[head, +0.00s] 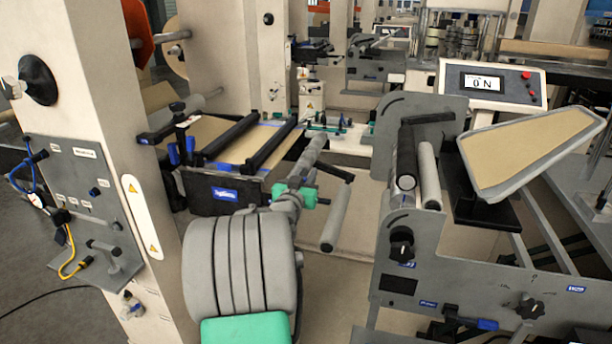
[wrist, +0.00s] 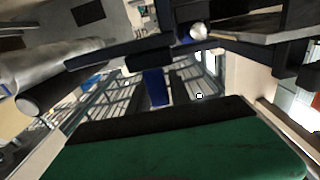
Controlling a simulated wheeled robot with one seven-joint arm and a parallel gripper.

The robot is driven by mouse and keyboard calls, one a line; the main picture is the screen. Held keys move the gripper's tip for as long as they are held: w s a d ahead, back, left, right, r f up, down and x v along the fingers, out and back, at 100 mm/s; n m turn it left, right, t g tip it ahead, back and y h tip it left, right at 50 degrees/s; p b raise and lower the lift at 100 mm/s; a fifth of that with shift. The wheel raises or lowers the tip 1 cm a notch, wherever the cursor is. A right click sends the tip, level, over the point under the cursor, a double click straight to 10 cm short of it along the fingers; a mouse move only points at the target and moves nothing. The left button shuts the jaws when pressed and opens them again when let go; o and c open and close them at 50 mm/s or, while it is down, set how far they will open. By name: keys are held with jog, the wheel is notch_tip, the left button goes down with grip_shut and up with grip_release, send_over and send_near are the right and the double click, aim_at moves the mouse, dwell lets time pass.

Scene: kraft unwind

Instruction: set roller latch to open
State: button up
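No part is clearly marked as the roller latch, so I cannot tell which one it is. A black lever with a blue end (head: 478,323) is on the lower front of the right grey side plate in the head view. Black clamp parts with a blue piece (head: 188,146) stand at the left of the unwind deck. In the wrist view a blue piece (wrist: 156,88) hangs below a dark bar (wrist: 140,50). A green block with a black edge, apparently part of my gripper, fills the bottom of that view. The fingertips and their opening are not clear.
Grey rollers (head: 430,175) stand between side plates at the right, below a display box (head: 487,82) reading "0 N". A tilted tan-faced panel (head: 530,150) juts out at right. A cream column (head: 95,110) stands at left. A grey roller (wrist: 60,72) is close in the wrist view.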

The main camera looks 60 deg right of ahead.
grip_shut()
dwell(1.0)
